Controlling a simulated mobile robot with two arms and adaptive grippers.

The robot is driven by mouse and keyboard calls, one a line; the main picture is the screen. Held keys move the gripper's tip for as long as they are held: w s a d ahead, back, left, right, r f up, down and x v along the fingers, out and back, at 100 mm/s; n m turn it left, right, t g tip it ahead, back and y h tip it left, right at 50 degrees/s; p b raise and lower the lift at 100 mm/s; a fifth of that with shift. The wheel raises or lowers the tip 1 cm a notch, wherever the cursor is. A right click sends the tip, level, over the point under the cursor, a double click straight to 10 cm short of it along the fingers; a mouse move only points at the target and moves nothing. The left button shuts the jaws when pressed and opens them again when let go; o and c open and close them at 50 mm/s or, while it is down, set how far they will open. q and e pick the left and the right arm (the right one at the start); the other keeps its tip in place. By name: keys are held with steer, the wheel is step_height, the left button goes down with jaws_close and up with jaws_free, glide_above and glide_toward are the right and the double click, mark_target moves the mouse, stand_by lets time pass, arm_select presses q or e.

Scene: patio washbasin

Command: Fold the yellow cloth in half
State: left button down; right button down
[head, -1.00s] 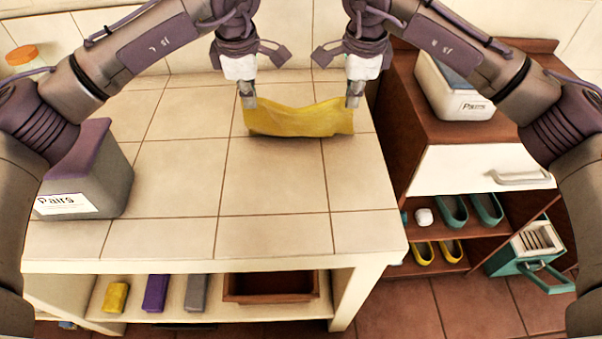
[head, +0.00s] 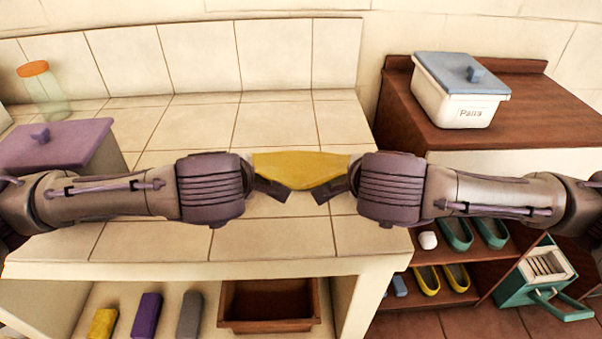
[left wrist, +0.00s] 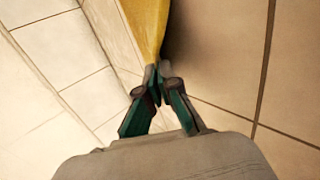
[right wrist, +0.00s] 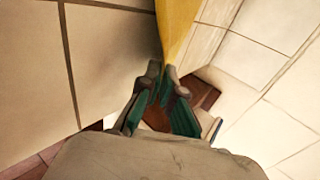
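The yellow cloth (head: 300,169) spans between my two grippers above the tiled counter, its lower edge sagging in the middle. Whether it touches the counter is unclear. My left gripper (left wrist: 156,68) is shut on one end of the cloth, which also shows in the left wrist view (left wrist: 147,25). My right gripper (right wrist: 163,70) is shut on the other end, and the cloth shows in the right wrist view (right wrist: 176,25).
The tiled counter (head: 240,240) is clear in front of the cloth. A purple-lidded bin (head: 50,145) and a jar (head: 45,92) stand at left. A white box with a blue lid (head: 460,90) sits on the brown cabinet at right. A brown tray (head: 268,305) is on the lower shelf.

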arm_select(q)
steer(key=shift+s+f, duration=0.1)
steer(key=shift+f, duration=0.2)
arm_select(e)
steer(key=shift+s+f, duration=0.1)
steer(key=shift+f, duration=0.2)
arm_select(q)
steer(key=shift+s+t, duration=0.15)
steer(key=shift+t, duration=0.15)
arm_select(e)
steer(key=shift+s+t, duration=0.15)
steer(key=shift+t, duration=0.15)
arm_select(q)
steer(key=c, duration=1)
jaws_free()
steer(key=shift+c, duration=0.2)
arm_select(e)
steer(key=c, duration=1)
jaws_free()
steer(key=shift+c, duration=0.2)
arm_select(q)
steer(key=shift+r, duration=0.15)
arm_select(e)
steer(key=shift+r, duration=0.15)
